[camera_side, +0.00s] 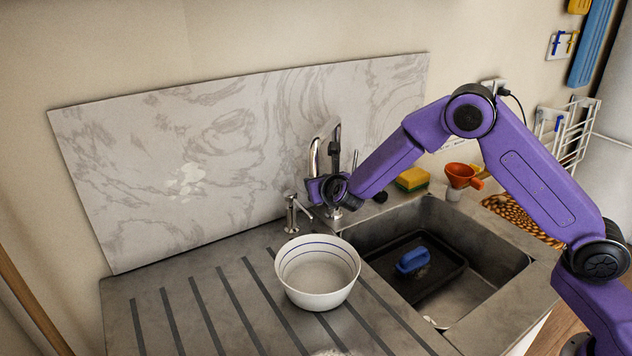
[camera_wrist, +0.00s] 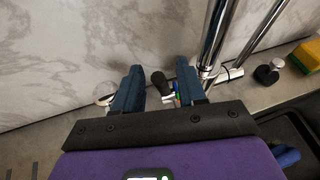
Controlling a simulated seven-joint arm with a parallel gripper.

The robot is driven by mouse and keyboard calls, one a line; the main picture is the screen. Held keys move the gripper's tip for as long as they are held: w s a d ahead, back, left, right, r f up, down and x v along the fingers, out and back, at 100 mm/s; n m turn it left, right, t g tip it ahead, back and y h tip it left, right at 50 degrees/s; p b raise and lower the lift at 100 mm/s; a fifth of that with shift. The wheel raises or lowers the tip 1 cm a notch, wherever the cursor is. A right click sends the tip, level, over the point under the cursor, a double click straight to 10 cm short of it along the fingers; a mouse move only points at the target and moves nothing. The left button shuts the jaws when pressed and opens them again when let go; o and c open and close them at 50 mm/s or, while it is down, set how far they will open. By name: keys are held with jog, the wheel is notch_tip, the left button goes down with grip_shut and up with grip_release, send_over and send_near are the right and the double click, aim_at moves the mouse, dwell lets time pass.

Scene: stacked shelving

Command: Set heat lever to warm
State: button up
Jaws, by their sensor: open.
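The heat lever (camera_wrist: 158,80) has a dark rounded handle in the wrist view, with small green and blue marks at its base. It stands beside the chrome tap (camera_wrist: 216,42), which also shows in the side view (camera_side: 314,157). My gripper (camera_wrist: 160,69) is open, with one blue finger on each side of the lever. The lever appears nearer the right finger; I cannot tell whether they touch. In the side view my gripper (camera_side: 316,190) is at the tap's left and covers the lever. The lever's exact setting cannot be read.
A white bowl (camera_side: 318,292) sits on the ribbed drainer in front. The sink holds a black tray with a blue brush (camera_side: 412,261). A sponge (camera_side: 412,179) and orange funnel (camera_side: 461,175) stand right. The marble backsplash (camera_side: 220,150) is close behind.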

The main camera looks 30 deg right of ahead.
jog(key=shift+x, duration=1.15)
grip_shut()
jog(key=shift+s+d+f+t, duration=0.1)
jog(key=shift+s+t, duration=0.35)
jog(key=shift+t, duration=0.25)
jog(key=shift+s+m+t, duration=0.3)
jog(key=shift+t, duration=0.3)
grip_release()
jog(key=shift+s, duration=0.1)
jog(key=v, duration=1.7)
jog(key=shift+a, duration=0.4)
